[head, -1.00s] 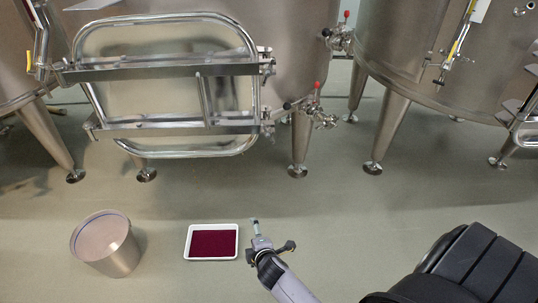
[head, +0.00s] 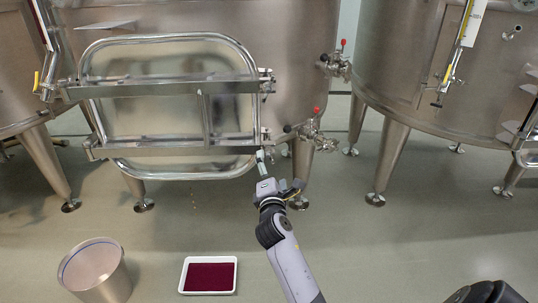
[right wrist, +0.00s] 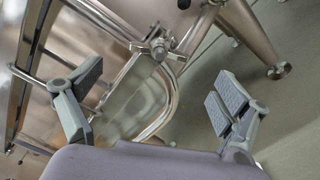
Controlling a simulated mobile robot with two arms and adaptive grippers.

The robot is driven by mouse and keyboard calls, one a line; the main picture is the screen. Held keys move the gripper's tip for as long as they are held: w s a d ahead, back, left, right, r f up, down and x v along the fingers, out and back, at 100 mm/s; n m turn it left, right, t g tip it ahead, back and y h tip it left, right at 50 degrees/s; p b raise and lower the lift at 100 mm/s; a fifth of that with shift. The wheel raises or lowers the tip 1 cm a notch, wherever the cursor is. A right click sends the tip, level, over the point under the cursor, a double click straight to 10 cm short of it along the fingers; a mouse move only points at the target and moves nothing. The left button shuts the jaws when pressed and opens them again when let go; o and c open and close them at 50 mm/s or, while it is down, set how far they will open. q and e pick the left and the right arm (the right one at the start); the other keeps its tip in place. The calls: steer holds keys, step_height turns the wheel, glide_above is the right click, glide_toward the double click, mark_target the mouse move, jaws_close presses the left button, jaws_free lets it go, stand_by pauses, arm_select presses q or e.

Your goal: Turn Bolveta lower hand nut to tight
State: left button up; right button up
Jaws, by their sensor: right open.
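The steel vat's rectangular door (head: 170,105) has two horizontal clamp bars. The lower hand nut (head: 265,135) appears to be at the right end of the lower bar, small and hard to make out. In the right wrist view a knob-like metal fitting (right wrist: 158,48), likely this nut, shows beyond the fingers at the door's rounded corner. My right gripper (head: 278,172) is open and empty, just below the lower bar's right end and apart from it. In the right wrist view its fingers (right wrist: 152,100) are spread wide. My left gripper is not in view.
A valve with a red knob (head: 316,110) stands right of the lower bar; another (head: 342,44) is above it. Vat legs (head: 300,165) stand close behind my right gripper. A bucket (head: 97,272) and a white tray (head: 236,277) of dark red material are on the floor.

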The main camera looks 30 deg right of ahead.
mark_target(269, 155)
steer(key=b+x, duration=0.1)
steer(key=x, duration=0.7)
steer(key=shift+s+f, duration=0.1)
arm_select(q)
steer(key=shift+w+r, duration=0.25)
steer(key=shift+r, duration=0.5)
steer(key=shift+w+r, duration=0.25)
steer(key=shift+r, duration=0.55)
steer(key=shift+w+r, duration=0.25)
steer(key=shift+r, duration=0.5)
arm_select(e)
steer(key=shift+w+d, duration=0.35)
steer(key=shift+w, duration=0.15)
steer(key=shift+c, duration=0.3)
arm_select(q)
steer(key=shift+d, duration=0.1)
arm_select(e)
steer(key=c, duration=1.1)
